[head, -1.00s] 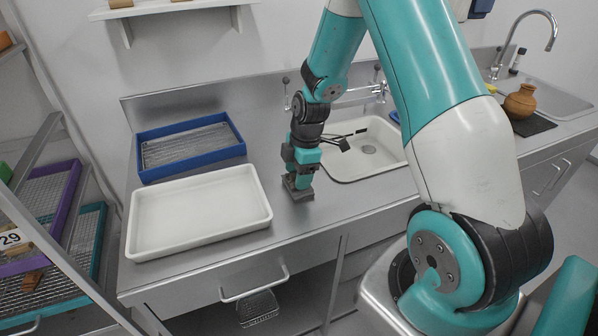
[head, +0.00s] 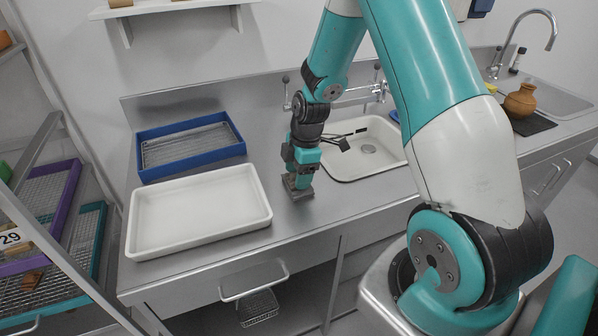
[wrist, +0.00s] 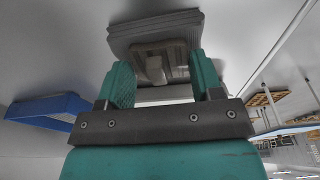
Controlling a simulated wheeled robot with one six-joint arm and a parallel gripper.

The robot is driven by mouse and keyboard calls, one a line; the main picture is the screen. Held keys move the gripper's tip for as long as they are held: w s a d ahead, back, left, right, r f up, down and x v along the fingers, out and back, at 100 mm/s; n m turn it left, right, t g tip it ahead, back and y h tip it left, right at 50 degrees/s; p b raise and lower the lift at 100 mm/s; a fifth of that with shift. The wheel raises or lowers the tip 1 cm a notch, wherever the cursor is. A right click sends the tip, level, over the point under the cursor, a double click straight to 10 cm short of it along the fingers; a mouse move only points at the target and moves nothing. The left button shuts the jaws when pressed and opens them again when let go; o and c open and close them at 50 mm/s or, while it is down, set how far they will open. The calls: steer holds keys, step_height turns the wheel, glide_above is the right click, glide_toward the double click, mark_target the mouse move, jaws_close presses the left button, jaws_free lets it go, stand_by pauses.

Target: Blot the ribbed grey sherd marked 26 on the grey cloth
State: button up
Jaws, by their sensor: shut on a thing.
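My gripper (head: 299,179) points down at the steel counter, left of the sink. In the wrist view its two teal fingers (wrist: 165,85) are shut on a small grey-brown ribbed piece (wrist: 177,55), which looks like the ribbed grey sherd. The mark 26 cannot be read. A folded grey cloth (wrist: 118,35) lies directly beyond the sherd; it also shows in the head view (head: 304,194) as a small dark grey pad under my gripper. The sherd appears to be at or against the cloth, but firm contact cannot be told. In the head view my gripper mostly hides the sherd.
A white tray (head: 140,246) stands left of my gripper, with a blue-rimmed tray (head: 190,177) behind it. The sink (head: 345,172) lies to the right. A brown pot (head: 520,101) stands on a dark mat at the far right. A rack of trays (head: 65,215) is at the left.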

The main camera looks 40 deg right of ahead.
stand_by(0.3)
step_height(320, 180, up, 7)
steer(key=p, duration=0.5)
steer(key=shift+p, duration=0.3)
steer(key=shift+s+d, duration=0.1)
stand_by(0.3)
